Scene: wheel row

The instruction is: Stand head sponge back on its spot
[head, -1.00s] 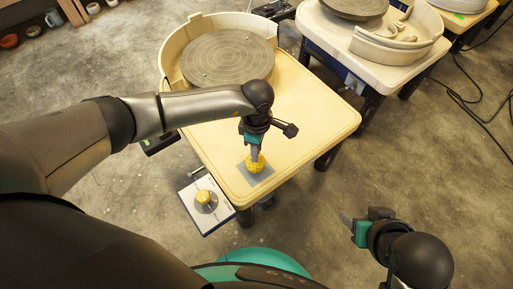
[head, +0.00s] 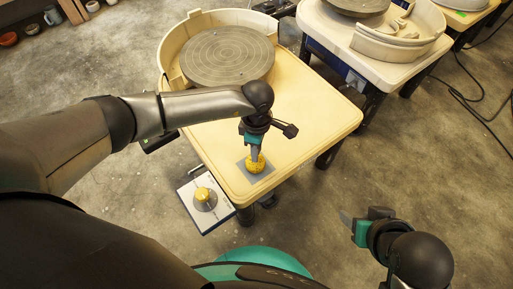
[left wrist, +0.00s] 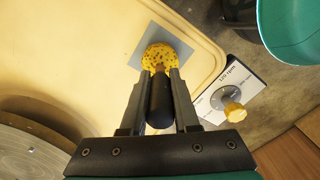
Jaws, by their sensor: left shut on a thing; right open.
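The head sponge (head: 256,164) is yellow with dark specks and a dark handle, which shows in the left wrist view (left wrist: 160,100). Its yellow head is over the grey square spot (head: 267,178) near the front corner of the cream wheel table; whether it touches the spot I cannot tell. The grey square also shows in the left wrist view (left wrist: 138,60). My left gripper (head: 255,150) is shut on the sponge, its fingers on either side of the handle, pointing down. My right gripper (head: 347,222) is open and empty, away from the table at lower right.
A wheel with a round grey disc (head: 228,56) and cream splash pan sits at the table's back. A control box with a yellow knob (head: 203,193) hangs at the table's front left edge. A second wheel table (head: 385,65) stands at the upper right. The table's right side is clear.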

